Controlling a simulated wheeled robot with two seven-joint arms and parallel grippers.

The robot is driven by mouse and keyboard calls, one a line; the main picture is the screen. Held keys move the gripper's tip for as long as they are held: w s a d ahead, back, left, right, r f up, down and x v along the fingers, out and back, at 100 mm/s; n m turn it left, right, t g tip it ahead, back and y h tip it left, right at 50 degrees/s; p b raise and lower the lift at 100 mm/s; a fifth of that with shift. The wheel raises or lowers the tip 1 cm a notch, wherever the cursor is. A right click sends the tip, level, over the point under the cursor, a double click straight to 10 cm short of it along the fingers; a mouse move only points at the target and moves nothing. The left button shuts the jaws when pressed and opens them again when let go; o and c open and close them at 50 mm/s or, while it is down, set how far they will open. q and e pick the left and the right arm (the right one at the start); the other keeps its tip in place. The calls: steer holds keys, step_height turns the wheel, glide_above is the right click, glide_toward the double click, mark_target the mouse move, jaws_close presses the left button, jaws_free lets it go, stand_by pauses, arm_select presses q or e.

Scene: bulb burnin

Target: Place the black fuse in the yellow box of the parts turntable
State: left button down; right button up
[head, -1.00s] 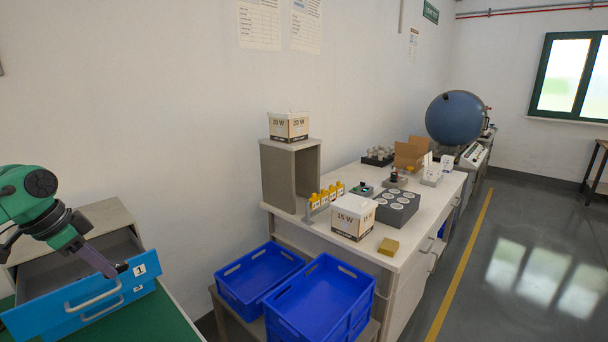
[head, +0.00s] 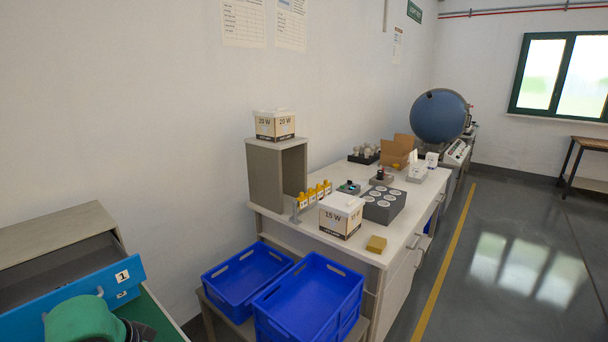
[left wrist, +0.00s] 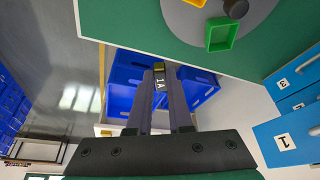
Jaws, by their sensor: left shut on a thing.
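In the left wrist view my left gripper (left wrist: 160,72) is shut on the black fuse (left wrist: 160,84), a small dark piece marked "1A" with a brass-coloured end. The fuse is held between the fingertips, in the air. The parts turntable (left wrist: 212,22) is a grey disc on a green top at the upper right, apart from the fuse. The yellow box (left wrist: 196,2) on it is mostly cut off by the picture's top edge. A green box (left wrist: 221,35) and a dark round piece (left wrist: 235,8) are beside it. My right gripper is in neither view.
An open blue drawer (head: 90,296) stands at the left in the head view. Blue crates (head: 310,298) stand before the white workbench (head: 330,250), which carries lamp boxes and a grey holder (head: 383,206).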

arm_select(q)
steer(key=s+d+f+n, duration=0.1)
steer(key=d+f, duration=0.1)
steer(key=d, duration=0.1)
steer(key=s+d+f, duration=0.1)
steer(key=d+f, duration=0.2)
steer(key=s+d+f+n+y, duration=0.1)
steer(key=s+d+f, duration=0.1)
steer(key=d+f, duration=0.1)
steer(key=shift+s+d+f+n, duration=0.1)
steer(key=shift+d+f+n, duration=0.05)
steer(key=shift+d+n, duration=0.2)
steer(key=shift+w+d+t, duration=0.15)
steer(key=shift+w+t, duration=0.05)
steer(key=shift+t, duration=0.1)
steer(key=shift+s+a, duration=0.25)
steer(key=shift+a, duration=0.05)
